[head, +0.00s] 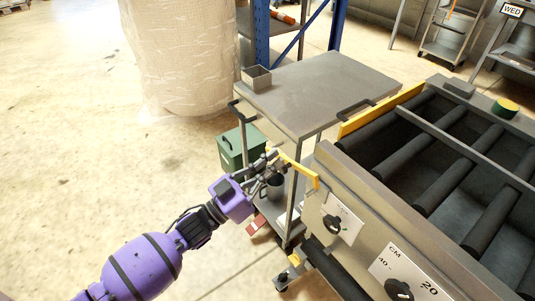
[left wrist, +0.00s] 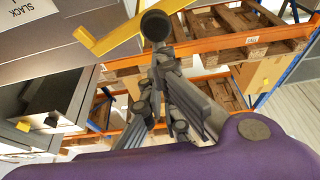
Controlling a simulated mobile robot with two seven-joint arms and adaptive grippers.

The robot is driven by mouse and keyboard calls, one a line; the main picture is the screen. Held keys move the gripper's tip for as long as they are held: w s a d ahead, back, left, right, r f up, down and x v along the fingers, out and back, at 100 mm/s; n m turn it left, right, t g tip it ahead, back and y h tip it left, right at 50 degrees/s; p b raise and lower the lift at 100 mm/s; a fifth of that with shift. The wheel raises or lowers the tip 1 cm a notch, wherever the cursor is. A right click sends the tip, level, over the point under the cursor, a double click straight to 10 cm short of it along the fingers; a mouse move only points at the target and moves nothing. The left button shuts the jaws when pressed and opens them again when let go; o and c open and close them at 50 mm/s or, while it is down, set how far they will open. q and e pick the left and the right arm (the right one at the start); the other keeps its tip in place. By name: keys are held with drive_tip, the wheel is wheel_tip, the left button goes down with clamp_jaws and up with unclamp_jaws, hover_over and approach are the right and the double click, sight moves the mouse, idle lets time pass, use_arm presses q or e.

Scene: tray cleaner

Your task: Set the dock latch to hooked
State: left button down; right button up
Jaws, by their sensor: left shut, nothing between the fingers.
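The dock latch is a yellow bar (head: 300,171) at the near left corner of the roller machine. It reaches out from that corner toward the cart's near edge. In the left wrist view the yellow bar (left wrist: 112,38) has a bent end on the left, and a round black knob (left wrist: 154,25) shows at its right end. My left gripper (head: 273,160) is shut and empty, beside the bar's outer end. In the left wrist view its closed fingers (left wrist: 160,62) are just below the knob; I cannot tell whether they touch it. My right gripper is not in view.
A grey cart (head: 318,88) with a small open box (head: 256,78) on top stands beside the roller machine (head: 400,215). A green box (head: 236,146) is behind my gripper. Dial knobs (head: 333,224) are on the machine's front. The floor at left is clear.

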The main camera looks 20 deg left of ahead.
use_arm(q)
drive_tip(key=shift+s+d+f+m+g+h+b, duration=0.2)
drive_tip(key=shift+d+f+m+g+h+b, duration=0.1)
drive_tip(key=shift+f+m, duration=0.45)
drive_tip(key=shift+s+d+f+m+g+h+b, duration=0.15)
drive_tip(key=shift+f+m+g+h+b, duration=0.25)
drive_tip(key=shift+m, duration=0.5)
drive_tip(key=shift+s+d+f+m+g+h+b, duration=0.1)
drive_tip(key=shift+s+d+f+m+b, duration=0.15)
drive_tip(key=shift+f+m, duration=0.55)
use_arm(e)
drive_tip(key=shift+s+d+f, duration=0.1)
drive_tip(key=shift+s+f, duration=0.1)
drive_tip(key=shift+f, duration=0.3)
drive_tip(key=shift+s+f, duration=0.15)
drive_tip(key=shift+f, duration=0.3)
use_arm(q)
wheel_tip(320, 180, up, 4)
drive_tip(key=p, duration=0.4)
drive_tip(key=b+v, duration=0.1)
drive_tip(key=v, duration=0.9)
drive_tip(key=shift+s+d+b, duration=0.3)
drive_tip(key=shift+s+d, duration=0.05)
drive_tip(key=shift+d, duration=0.1)
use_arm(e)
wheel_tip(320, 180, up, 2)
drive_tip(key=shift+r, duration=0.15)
